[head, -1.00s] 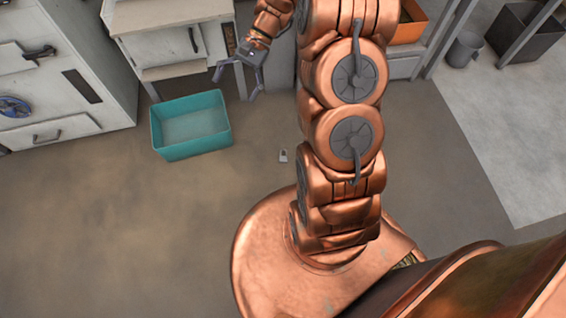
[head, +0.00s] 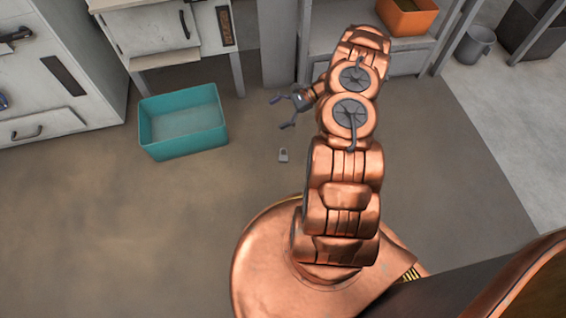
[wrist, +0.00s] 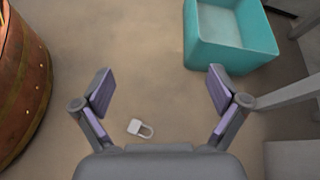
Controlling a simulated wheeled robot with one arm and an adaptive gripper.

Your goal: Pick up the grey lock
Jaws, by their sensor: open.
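The small grey lock (head: 283,155) lies flat on the floor in the head view, to the right of the teal bin and left of my arm. In the wrist view the lock (wrist: 139,128) shows low in the picture, between my two fingers and nearer the left one, with its shackle pointing right. My gripper (head: 282,112) is open and empty, above the floor and a little beyond the lock in the head view. In the wrist view my gripper (wrist: 160,82) has its fingers spread wide, touching nothing.
A teal bin (head: 184,152) stands on the floor left of my gripper. It also shows at the upper right of the wrist view (wrist: 240,58). Grey cabinets and table legs (head: 236,75) stand at the back. An orange bin (head: 407,18) sits on a shelf. Floor around the lock is clear.

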